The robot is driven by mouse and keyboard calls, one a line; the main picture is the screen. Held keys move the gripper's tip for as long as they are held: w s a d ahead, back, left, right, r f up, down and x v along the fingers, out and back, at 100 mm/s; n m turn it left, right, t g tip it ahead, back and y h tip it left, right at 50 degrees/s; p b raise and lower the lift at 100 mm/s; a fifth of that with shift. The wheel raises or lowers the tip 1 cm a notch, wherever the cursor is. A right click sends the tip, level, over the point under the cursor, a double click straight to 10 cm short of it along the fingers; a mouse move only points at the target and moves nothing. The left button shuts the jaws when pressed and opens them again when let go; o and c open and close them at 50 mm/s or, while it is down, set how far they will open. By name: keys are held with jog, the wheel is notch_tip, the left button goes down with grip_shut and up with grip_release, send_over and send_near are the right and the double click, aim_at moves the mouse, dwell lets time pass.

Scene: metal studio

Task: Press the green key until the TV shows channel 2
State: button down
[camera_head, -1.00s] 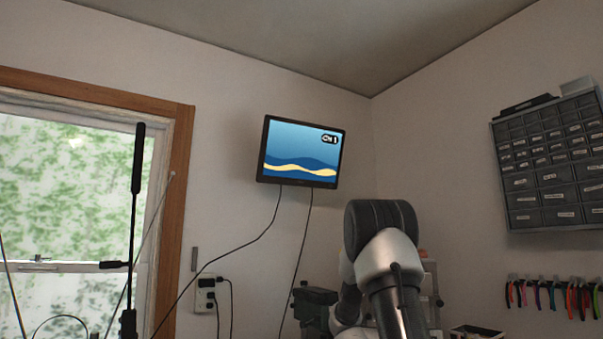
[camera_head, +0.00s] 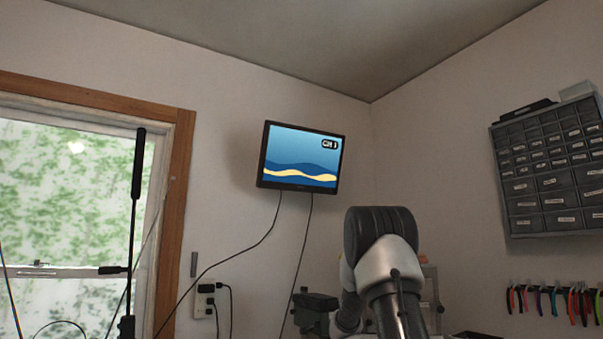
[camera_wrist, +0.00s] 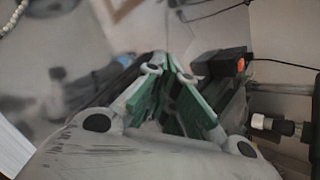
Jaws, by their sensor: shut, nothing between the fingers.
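The TV (camera_head: 300,157) hangs on the wall near the corner. Its screen shows blue and cream waves and the label "CH 1". My gripper (camera_wrist: 170,68) shows in the wrist view with its green-faced fingers shut and nothing held. The head view shows only my arm, not the gripper. I cannot make out a green key or a remote in either view. The wrist view is blurred around the fingers, and they hide part of what lies beyond.
A black box with an orange spot (camera_wrist: 240,65) is right of the fingers in the wrist view. A window (camera_head: 60,220) is at left. A drawer cabinet (camera_head: 550,165) and a row of hanging pliers (camera_head: 555,300) are on the right wall. Cables hang below the TV.

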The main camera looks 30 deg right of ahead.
jog(key=shift+f, duration=0.3)
jog(key=shift+f, duration=0.2)
dwell(0.4)
jog(key=shift+r, duration=0.65)
notch_tip(320, 180, up, 6)
dwell(0.6)
dwell(1.0)
